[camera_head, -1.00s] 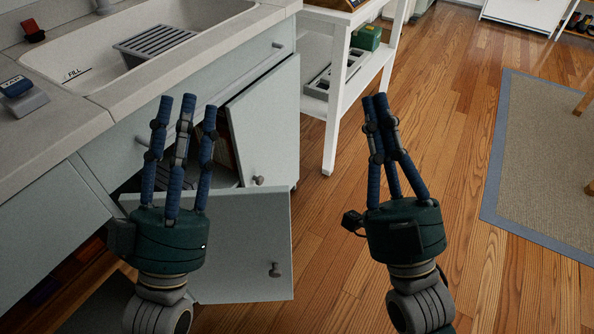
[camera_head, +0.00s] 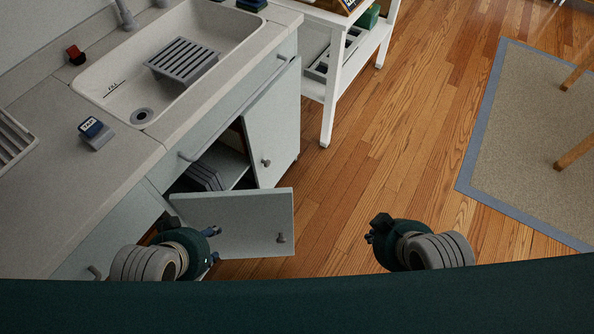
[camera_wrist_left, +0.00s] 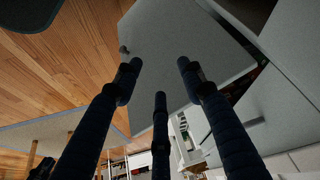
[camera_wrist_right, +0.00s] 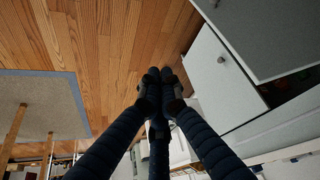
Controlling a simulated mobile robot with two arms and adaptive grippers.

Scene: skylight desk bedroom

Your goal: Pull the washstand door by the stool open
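The pale grey washstand has two doors that stand open. The near door (camera_head: 235,222) is swung well out, with a round knob (camera_head: 281,238) near its free edge. The far door (camera_head: 271,135) also stands out from the cabinet, with its knob (camera_head: 266,161) showing. My left gripper (camera_head: 213,245) is beside the near door, largely foreshortened; its spread, empty fingers (camera_wrist_left: 158,80) show before a door panel (camera_wrist_left: 175,45) in the left wrist view. My right gripper (camera_head: 370,236) is over the floor, away from the doors, with its fingertips (camera_wrist_right: 160,75) together and nothing between them.
Stool legs (camera_head: 575,152) stand on the grey rug (camera_head: 530,150) at the right. A white shelf unit (camera_head: 331,95) stands beyond the washstand. Stacked plates (camera_head: 200,178) sit inside the cabinet. Wooden floor (camera_head: 375,160) is clear between washstand and rug.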

